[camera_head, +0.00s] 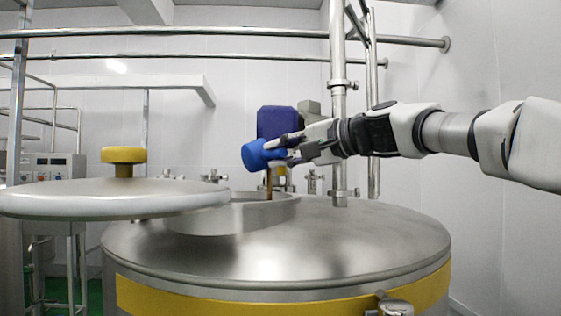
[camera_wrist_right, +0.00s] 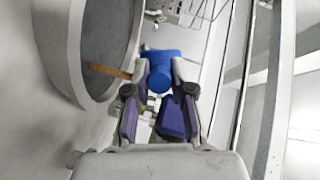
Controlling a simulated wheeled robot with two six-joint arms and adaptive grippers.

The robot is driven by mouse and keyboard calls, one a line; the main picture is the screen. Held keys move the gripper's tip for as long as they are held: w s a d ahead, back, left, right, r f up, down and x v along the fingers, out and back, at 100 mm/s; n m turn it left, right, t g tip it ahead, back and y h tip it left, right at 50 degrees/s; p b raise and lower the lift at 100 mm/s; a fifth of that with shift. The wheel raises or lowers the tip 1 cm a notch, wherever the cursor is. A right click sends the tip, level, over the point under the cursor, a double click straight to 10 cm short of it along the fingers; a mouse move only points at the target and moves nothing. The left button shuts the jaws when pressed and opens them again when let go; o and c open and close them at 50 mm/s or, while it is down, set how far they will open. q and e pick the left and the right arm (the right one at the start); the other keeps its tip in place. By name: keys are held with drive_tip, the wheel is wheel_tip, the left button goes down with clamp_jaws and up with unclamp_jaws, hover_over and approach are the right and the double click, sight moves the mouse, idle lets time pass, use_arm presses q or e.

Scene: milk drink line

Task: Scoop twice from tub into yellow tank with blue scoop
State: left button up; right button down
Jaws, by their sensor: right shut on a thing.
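My right gripper (camera_head: 285,151) is shut on the blue scoop (camera_head: 254,155), above the round opening of the yellow-banded steel tank (camera_head: 350,245). The scoop is tipped, its cup toward the left. A thin brown streak (camera_head: 268,180) runs down from it into the opening. In the right wrist view, the scoop (camera_wrist_right: 161,72) sits between the fingers of the gripper (camera_wrist_right: 158,90), and the brown streak (camera_wrist_right: 108,71) reaches into the tank mouth. The inside of the tank is mostly hidden. The tub and my left gripper are not in view.
The tank's raised round lid (camera_head: 110,200) with a yellow knob (camera_head: 124,156) is at the left, beside the opening rim (camera_head: 240,218). A dark blue motor housing (camera_head: 277,120) stands behind the scoop. Vertical steel pipes (camera_head: 338,100) rise close behind my right arm.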

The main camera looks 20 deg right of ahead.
drive_tip(key=shift+s+d+f+m+t+y+b, duration=0.1)
drive_tip(key=shift+f+m+t+y+b, duration=0.15)
drive_tip(key=shift+m+b, duration=0.3)
drive_tip(key=shift+s+f+m+t+y+b, duration=0.15)
drive_tip(key=shift+m+y+b, duration=0.1)
drive_tip(key=shift+m+b, duration=0.3)
drive_tip(key=shift+w+f+m+t+y+b, duration=0.2)
drive_tip(key=shift+m+t+y+b, duration=0.15)
drive_tip(key=shift+m+b, duration=0.7)
drive_tip(key=shift+s+m+t+b, duration=0.1)
drive_tip(key=shift+m+t+b, duration=0.35)
drive_tip(key=shift+b, duration=0.55)
drive_tip(key=shift+m+y, duration=0.25)
drive_tip(key=shift+m, duration=0.05)
drive_tip(key=shift+r, duration=0.1)
